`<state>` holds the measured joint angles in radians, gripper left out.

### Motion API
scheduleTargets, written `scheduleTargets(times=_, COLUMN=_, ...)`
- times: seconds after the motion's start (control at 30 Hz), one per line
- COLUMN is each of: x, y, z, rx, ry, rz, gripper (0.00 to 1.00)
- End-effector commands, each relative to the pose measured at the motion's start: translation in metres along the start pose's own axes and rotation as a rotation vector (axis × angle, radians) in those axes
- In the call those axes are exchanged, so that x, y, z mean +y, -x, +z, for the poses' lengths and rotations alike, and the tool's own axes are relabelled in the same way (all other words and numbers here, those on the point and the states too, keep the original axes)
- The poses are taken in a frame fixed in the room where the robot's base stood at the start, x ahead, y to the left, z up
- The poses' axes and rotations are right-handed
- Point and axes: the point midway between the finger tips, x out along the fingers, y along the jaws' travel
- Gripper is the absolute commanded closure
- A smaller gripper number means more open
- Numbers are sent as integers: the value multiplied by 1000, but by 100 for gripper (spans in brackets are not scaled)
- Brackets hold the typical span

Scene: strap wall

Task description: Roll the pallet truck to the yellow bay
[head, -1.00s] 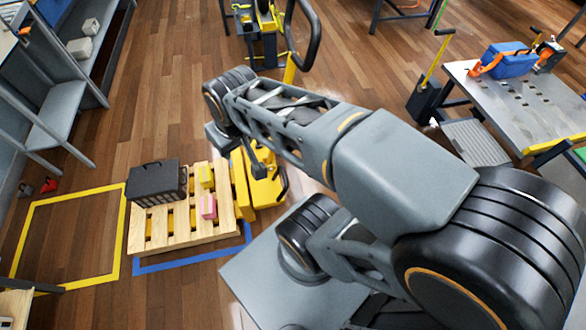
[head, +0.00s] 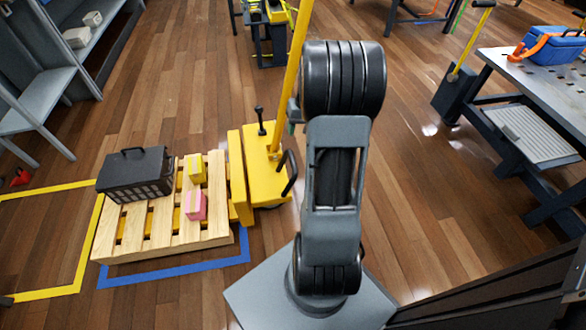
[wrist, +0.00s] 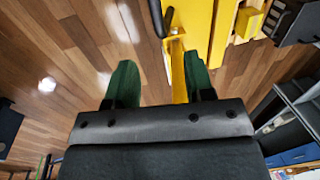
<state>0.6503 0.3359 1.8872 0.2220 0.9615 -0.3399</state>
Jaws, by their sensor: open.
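The yellow pallet truck (head: 268,172) stands left of my arm in the head view, its tall yellow handle bar (head: 296,60) rising out of frame. Its forks are under a wooden pallet (head: 135,222), which sits within the blue floor outline (head: 175,272). The yellow bay (head: 62,291), a taped outline, lies to the left and is partly cut off. My gripper (wrist: 160,78) is open with green fingers in the wrist view. The yellow bar (wrist: 179,75) shows close to the right finger; I cannot tell whether it lies between the fingers. The arm largely hides the gripper in the head view.
A black crate (head: 135,174), a yellow box (head: 195,168) and a pink box (head: 195,204) sit on the pallet. Grey shelving (head: 45,80) stands at the left. A workbench (head: 535,75) stands at the right. The floor inside the visible part of the bay is clear.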

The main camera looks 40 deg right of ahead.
Motion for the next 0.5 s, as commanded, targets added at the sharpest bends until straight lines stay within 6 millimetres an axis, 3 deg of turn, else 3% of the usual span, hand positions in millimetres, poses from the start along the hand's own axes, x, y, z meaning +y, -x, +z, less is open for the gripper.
scheduleTargets(times=0.13, x=9, y=-22, z=-2, rx=-6, ry=-12, rz=-8, gripper=52)
scheduleTargets(times=0.5, x=9, y=-89, z=-2, rx=-8, ry=-11, rz=-7, gripper=52)
